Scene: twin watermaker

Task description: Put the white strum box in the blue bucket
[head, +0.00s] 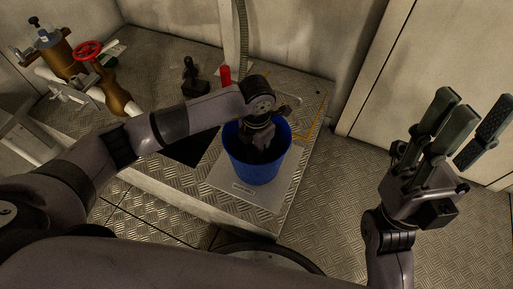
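The blue bucket (257,173) stands upright on a pale square plate on the raised metal platform, in the middle of the head view. My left gripper (260,143) points down into the bucket's mouth. Its fingers are dark and lie mostly within the bucket, so I cannot tell whether they are open or shut. I do not see the white strum box; the bucket's inside is largely hidden by my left gripper and wrist. My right gripper (468,118) is at the right, away from the bucket, with its fingers pointing up, spread and empty.
The pale plate (235,187) sits near the edge of the platform (170,197). Brass pipework with a red handwheel (88,50) is at the back left. A small black fitting (192,80) and a red cylinder (225,76) stand behind the bucket. Tread-plate floor at the right is clear.

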